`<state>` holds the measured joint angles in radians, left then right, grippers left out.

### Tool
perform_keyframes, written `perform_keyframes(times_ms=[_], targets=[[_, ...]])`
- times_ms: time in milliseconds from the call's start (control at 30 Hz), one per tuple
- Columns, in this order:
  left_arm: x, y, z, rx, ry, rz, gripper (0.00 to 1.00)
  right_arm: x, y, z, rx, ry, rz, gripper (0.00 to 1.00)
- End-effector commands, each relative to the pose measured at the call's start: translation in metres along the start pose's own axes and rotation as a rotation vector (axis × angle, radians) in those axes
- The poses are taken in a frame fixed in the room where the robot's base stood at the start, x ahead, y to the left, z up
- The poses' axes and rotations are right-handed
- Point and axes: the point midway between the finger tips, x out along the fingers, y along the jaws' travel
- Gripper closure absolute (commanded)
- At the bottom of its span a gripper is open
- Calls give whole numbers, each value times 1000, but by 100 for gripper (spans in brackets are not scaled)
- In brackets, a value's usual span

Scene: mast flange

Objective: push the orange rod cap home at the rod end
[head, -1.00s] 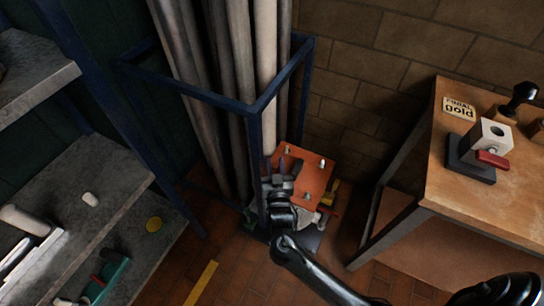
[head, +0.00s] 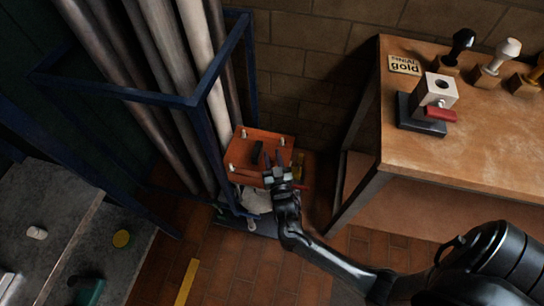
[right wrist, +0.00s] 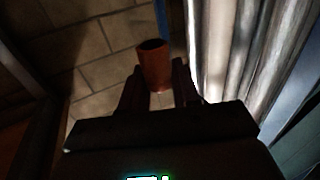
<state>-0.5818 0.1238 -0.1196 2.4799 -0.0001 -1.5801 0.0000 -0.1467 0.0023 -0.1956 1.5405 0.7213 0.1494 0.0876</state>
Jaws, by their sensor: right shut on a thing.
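The orange-brown rod cap (right wrist: 153,65) is a short upright-looking cylinder with a dark top opening in the right wrist view. It sits between the two dark fingers of my right gripper (right wrist: 157,85), which is shut on it. In the head view my right gripper (head: 275,165) is over the lower right part of an orange plate, and I cannot pick out the cap against it. The rod end is not clear in either view, and I cannot tell whether the cap touches a rod. My left gripper is not in view.
The orange plate (head: 240,165) has pale corner pegs. A blue rack frame (head: 205,135) with tall grey poles (head: 160,60) stands to its left. A wooden bench (head: 450,175) with a clamp block and knobs is on the right. Grey shelves (head: 50,220) are lower left.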

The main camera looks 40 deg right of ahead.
Motion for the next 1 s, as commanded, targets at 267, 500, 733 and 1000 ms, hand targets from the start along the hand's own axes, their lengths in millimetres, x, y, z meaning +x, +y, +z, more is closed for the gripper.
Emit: perform_keyframes(times_ms=[267,500,733,1000], targets=[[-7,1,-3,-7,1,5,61,0,0,-2,-6,1,-13,98],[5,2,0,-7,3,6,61,-1,-1,16,-7,0,-18,98],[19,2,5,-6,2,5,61,-1,-1,36,-7,0,-18,98],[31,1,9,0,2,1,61,0,-1,54,-7,0,-17,98]])
